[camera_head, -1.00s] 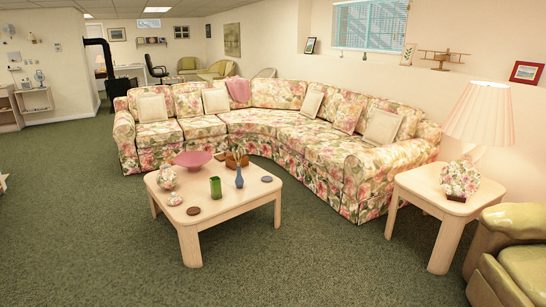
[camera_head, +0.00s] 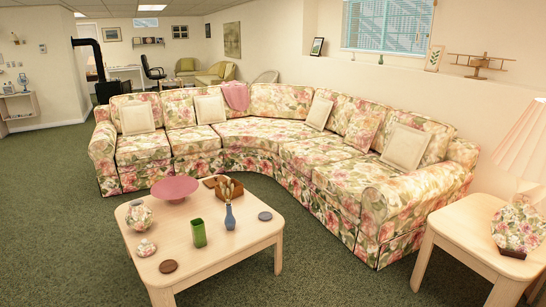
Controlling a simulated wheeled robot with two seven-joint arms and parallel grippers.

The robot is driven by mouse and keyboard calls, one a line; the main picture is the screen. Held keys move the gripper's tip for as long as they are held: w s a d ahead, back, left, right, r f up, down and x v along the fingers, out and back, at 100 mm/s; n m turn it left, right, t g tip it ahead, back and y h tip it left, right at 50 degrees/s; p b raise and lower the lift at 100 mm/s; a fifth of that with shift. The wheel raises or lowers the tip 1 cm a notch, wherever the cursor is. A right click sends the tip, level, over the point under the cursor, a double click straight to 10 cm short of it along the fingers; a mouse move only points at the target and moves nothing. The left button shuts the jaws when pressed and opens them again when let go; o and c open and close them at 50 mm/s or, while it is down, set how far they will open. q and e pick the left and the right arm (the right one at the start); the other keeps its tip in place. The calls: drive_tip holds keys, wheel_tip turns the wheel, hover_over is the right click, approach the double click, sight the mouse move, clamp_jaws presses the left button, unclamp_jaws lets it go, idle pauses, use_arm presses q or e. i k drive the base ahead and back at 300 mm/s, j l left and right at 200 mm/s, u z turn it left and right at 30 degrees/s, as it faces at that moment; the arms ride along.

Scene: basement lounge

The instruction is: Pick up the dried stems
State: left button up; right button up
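The dried stems (camera_head: 229,188) stand upright in a small blue vase (camera_head: 230,216) on the light wooden coffee table (camera_head: 205,266). The stems are thin and tan, and their tips overlap the brown wooden box behind them in the picture. Neither of my grippers shows in the head view.
Around the vase on the table are a green glass (camera_head: 199,233), a pink bowl (camera_head: 174,188), a floral jar (camera_head: 139,215), a brown box (camera_head: 218,185) and dark coasters (camera_head: 168,266). A floral sectional sofa (camera_head: 270,135) curves behind. A side table (camera_head: 470,225) stands right. Green carpet is open at left.

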sight(223, 187)
drive_tip(key=i, duration=2.7)
drive_tip(key=u, duration=0.35)
